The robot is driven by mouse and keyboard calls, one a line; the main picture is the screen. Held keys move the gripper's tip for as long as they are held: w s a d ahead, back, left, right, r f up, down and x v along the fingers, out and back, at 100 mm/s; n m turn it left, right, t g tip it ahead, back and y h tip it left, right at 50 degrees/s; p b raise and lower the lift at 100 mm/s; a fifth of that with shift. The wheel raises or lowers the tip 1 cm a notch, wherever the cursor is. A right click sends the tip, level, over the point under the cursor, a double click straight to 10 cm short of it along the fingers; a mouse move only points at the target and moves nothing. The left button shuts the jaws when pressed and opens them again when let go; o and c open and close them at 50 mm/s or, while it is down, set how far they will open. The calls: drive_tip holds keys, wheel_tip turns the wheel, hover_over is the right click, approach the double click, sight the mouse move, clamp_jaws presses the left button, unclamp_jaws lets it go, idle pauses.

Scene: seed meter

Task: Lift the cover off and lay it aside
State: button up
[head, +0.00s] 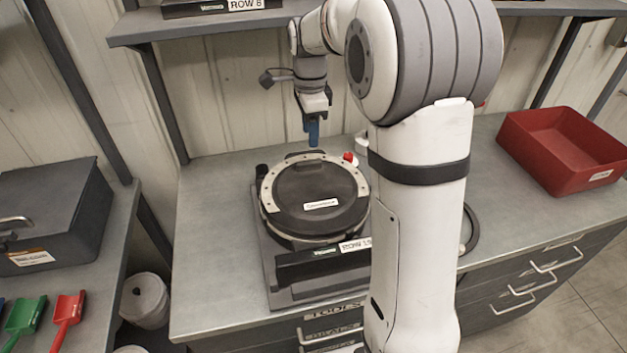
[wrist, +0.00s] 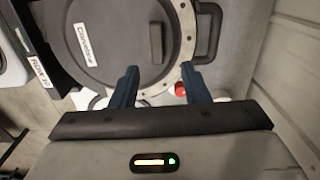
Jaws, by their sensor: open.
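The cover (head: 314,195) is a round, dark disc with a small white label, seated on the seed meter (head: 290,240) on the bench. A pale ring with holes shows around part of its edge. In the wrist view the cover (wrist: 112,40) fills the upper left, with a raised dark bar (wrist: 156,43) on it. My gripper (head: 313,140) is above the far side of the meter, fingers pointing down, apart from the cover. In the wrist view its two blue fingers (wrist: 160,84) are spread with nothing between them. Part of the meter's right side is hidden behind my arm.
A red knob (head: 348,157) stands beside the cover's far edge. A red bin (head: 563,148) sits at the right of the bench. A dark box (head: 50,215) and coloured scoops (head: 67,315) are on the left bench. Bare bench lies left of the meter. A shelf (head: 280,24) runs above.

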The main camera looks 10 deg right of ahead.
sight(309, 161)
drive_tip(key=shift+w+f, duration=0.25)
drive_tip(key=shift+f, duration=0.35)
drive_tip(key=f, duration=0.2)
drive_tip(key=f+p, duration=0.1)
drive_tip(key=f, duration=0.3)
drive_tip(key=shift+s+a+f+p, duration=0.2)
drive_tip(key=shift+s+f+p, duration=0.1)
drive_tip(key=shift+s+f, duration=0.1)
drive_tip(key=shift+c, duration=0.4)
drive_tip(key=shift+r, duration=0.1)
clamp_jaws()
